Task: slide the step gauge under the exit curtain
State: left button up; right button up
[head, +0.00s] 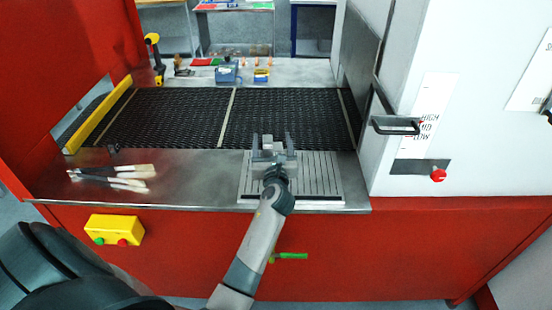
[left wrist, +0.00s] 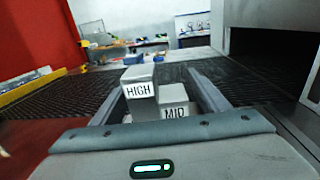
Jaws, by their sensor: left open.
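The step gauge is a grey stepped block. In the left wrist view its HIGH step (left wrist: 140,90) stands left of a lower MID step (left wrist: 174,100). In the head view the gauge (head: 267,142) shows small, partly hidden by my gripper, near the front edge of the black mesh belt. My left gripper (head: 273,146) is open, with one finger on each side of the gauge. Whether the fingers touch it I cannot tell. At the right a dark tunnel opening (left wrist: 272,62) shows in the left wrist view; I cannot make out a curtain there. My right gripper is not in view.
The mesh belt (head: 175,115) is mostly clear. A slotted plate (head: 320,178) lies under my left wrist. Light-handled tools (head: 115,172) lie on the metal ledge at left. A yellow bar (head: 98,113) borders the belt's left end. A handle (head: 395,125) sticks out from the white housing.

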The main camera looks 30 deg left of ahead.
pick_arm(q)
jog(key=c, duration=1.5)
jog(key=shift+c, duration=0.3)
jog(key=shift+r, duration=0.15)
jog(key=w+d+r+b, duration=0.2)
jog(key=d+r+b, duration=0.1)
jog(key=d+r, duration=0.8)
jog(key=shift+d, duration=0.25)
jog(key=shift+w+a, duration=0.1)
